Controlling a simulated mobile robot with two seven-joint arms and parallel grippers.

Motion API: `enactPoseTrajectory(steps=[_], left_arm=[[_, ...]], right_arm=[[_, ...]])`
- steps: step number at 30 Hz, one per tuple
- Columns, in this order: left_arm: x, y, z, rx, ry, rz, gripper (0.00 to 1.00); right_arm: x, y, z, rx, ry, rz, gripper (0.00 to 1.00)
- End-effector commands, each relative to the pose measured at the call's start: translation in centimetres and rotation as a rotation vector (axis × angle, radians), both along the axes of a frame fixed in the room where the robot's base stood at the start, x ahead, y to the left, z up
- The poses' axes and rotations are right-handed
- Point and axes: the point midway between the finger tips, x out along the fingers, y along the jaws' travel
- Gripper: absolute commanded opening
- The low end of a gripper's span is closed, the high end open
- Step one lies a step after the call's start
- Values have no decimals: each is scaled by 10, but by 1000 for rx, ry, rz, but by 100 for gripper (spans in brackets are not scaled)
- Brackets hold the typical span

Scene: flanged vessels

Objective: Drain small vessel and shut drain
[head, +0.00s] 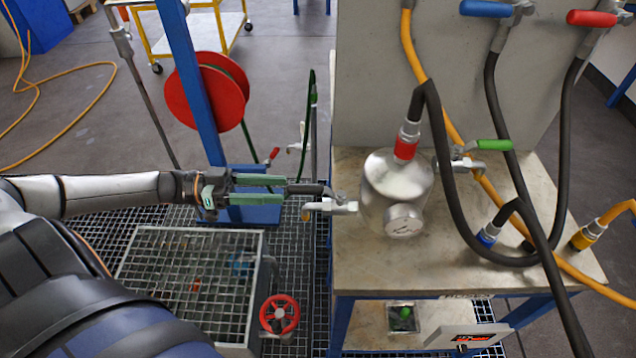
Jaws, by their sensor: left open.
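The small vessel (397,190) is a shiny metal pot upright on the stone-topped table, with a round gauge on its front. A red-collared black hose (406,140) joins its top. Its drain valve (330,207) sticks out to the left, with the spout over the floor grating. My left gripper (284,188) is open, with green fingers pointing right, just left of this valve. A dark bar (306,188) runs from the finger ends to the valve; I cannot tell whether it is the valve lever or part of the fingers. My right gripper is not in view.
A green-handled valve (490,145) is on the vessel's right. Blue (486,9) and red (592,18) handles sit on the wall panel. Black and yellow hoses cross the table (365,265). A red handwheel (279,314) stands beside the grated pit (190,285). A blue post with a red reel (225,90) stands behind my arm.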

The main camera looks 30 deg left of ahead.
Motion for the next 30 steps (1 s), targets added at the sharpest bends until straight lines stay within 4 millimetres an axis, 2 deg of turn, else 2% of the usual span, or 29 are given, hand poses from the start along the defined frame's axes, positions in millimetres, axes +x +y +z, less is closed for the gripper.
enactPoseTrajectory(steps=[6, 13, 18, 26, 30], left_arm=[[25, -41, 2, -5, -6, -2, 56], [43, -70, 2, -2, -4, 0, 56], [49, -79, 1, 0, -2, 0, 56], [49, -80, 0, 1, -1, 0, 56], [49, -80, 0, 1, -1, 0, 43]], right_arm=[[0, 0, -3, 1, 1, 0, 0], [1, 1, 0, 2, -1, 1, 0], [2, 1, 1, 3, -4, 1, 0], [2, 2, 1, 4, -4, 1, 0], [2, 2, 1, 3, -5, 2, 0]])
